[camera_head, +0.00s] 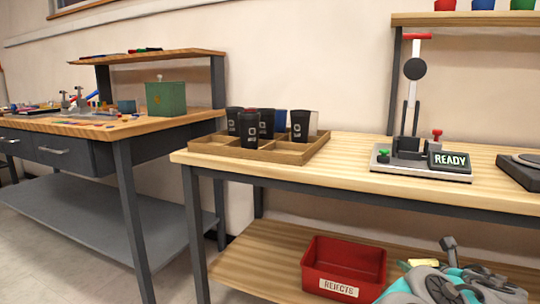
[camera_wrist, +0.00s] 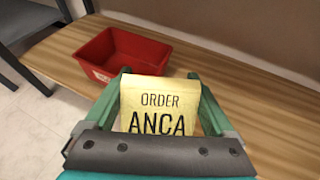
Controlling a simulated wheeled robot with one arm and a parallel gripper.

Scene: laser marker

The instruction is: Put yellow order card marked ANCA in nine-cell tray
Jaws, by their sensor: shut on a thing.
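The yellow order card (camera_wrist: 158,104) reads ORDER ANCA in the wrist view. My gripper (camera_wrist: 163,95) is shut on it, with a green finger on each side. In the head view my arm is at the bottom right, and a small yellow corner of the card (camera_head: 404,265) shows beside it, low in front of the bench. The nine-cell tray (camera_head: 285,157) is wooden and stands on the left end of the bench top. Several black cups stand in its cells, with something blue and something white behind them.
A red REJECTS bin (camera_head: 345,265) stands on the lower shelf, left of my gripper; it also shows in the wrist view (camera_wrist: 135,52). A press with a READY display (camera_head: 450,162) stands right of the tray. Bare bench top (camera_head: 352,150) lies between them.

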